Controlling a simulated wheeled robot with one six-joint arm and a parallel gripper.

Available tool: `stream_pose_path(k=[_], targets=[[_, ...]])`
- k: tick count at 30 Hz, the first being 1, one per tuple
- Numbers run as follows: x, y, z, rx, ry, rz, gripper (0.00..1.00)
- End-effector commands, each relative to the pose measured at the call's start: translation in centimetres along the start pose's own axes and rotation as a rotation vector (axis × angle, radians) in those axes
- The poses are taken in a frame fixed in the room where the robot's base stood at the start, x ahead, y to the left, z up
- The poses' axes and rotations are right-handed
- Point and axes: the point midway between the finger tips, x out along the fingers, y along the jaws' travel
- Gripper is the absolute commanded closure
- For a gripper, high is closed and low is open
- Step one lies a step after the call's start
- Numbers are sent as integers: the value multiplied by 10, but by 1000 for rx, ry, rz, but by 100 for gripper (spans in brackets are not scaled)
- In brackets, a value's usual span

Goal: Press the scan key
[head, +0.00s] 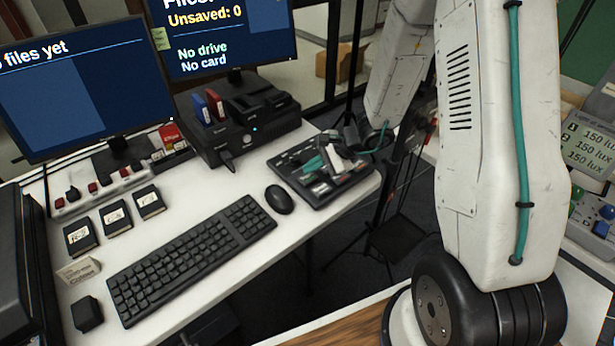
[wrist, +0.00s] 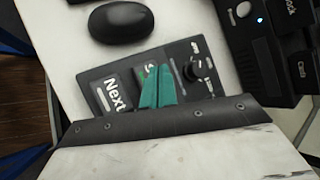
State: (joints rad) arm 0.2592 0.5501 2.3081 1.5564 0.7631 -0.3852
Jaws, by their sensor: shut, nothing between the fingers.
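The dark control pad (head: 345,192) lies at the right end of the white desk; it also shows in the wrist view (wrist: 182,62). In the wrist view it has a key marked "Next" (wrist: 113,95). Beside that is a key with green and a white "S" (wrist: 149,69), mostly hidden by my fingers; its full label cannot be read. My gripper (wrist: 157,72) is shut and empty, its teal fingertips over this key. In the head view my gripper (head: 314,163) is low over the pad. I cannot tell whether the tips touch the key.
A black mouse (head: 279,199) and a keyboard (head: 192,258) lie left of the pad. A black drive unit (head: 240,128) with red and blue cartridges stands behind it. Two monitors (head: 82,90) stand at the back; one reads "Unsaved: 0", "No drive", "No card".

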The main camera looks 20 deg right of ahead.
Motion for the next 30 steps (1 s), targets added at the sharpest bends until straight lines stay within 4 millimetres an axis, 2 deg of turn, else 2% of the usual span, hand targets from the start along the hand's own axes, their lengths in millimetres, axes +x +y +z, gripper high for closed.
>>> stream_pose_path(k=[30], targets=[[6, 4, -4, 0, 0, 0, 100]])
